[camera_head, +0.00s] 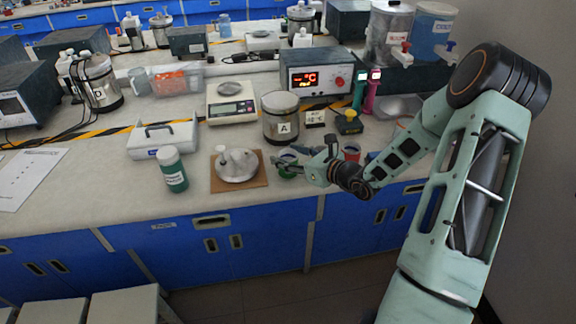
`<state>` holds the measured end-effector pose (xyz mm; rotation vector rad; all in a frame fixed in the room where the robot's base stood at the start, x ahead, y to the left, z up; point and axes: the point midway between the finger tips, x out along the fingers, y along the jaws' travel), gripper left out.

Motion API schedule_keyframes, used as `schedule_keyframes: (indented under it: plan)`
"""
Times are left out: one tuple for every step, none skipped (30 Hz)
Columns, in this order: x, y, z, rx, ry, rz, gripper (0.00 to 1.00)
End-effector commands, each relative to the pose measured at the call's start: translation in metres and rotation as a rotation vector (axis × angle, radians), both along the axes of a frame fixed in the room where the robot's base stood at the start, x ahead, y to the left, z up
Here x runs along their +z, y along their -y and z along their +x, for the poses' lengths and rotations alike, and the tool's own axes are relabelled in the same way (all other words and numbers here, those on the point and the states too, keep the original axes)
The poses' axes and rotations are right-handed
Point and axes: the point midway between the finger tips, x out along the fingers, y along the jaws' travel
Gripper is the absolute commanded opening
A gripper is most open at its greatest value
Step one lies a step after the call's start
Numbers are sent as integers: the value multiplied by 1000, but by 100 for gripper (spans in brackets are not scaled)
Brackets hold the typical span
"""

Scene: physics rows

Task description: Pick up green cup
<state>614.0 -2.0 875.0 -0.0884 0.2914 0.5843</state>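A green cup (287,174) stands on the bench near its front edge, just right of the round metal device. Its body is partly hidden by my gripper. My gripper (287,162) reaches in from the right, low over the bench, with its fingers at the cup. The fingers overlap the cup in this view. I cannot tell whether they touch it or are closed on it.
A metal device on a brown board (239,183) sits left of the cup. A metal canister marked A (281,128) stands behind it. A red cup (351,152) is behind my wrist at right.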

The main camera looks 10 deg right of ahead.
Motion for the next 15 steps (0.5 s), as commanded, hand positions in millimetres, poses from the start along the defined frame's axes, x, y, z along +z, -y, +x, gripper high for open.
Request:
schedule_keyframes:
  plan:
    - [0, 0, 0, 0, 0, 0, 47]
    - [0, 0, 0, 0, 0, 0, 44]
    - [0, 0, 0, 0, 0, 0, 39]
    - [0, 0, 0, 0, 0, 0, 36]
    - [0, 0, 0, 0, 0, 0, 33]
    - [0, 0, 0, 0, 0, 0, 28]
    - [0, 0, 0, 0, 0, 0, 25]
    - [0, 0, 0, 0, 0, 0, 22]
    - [0, 0, 0, 0, 0, 0, 18]
    - [0, 0, 0, 0, 0, 0, 18]
    - [0, 0, 0, 0, 0, 0, 18]
    - [0, 0, 0, 0, 0, 0, 18]
    - [0, 0, 0, 0, 0, 0, 17]
    - [0, 0, 0, 0, 0, 0, 17]
    - [0, 0, 0, 0, 0, 0, 17]
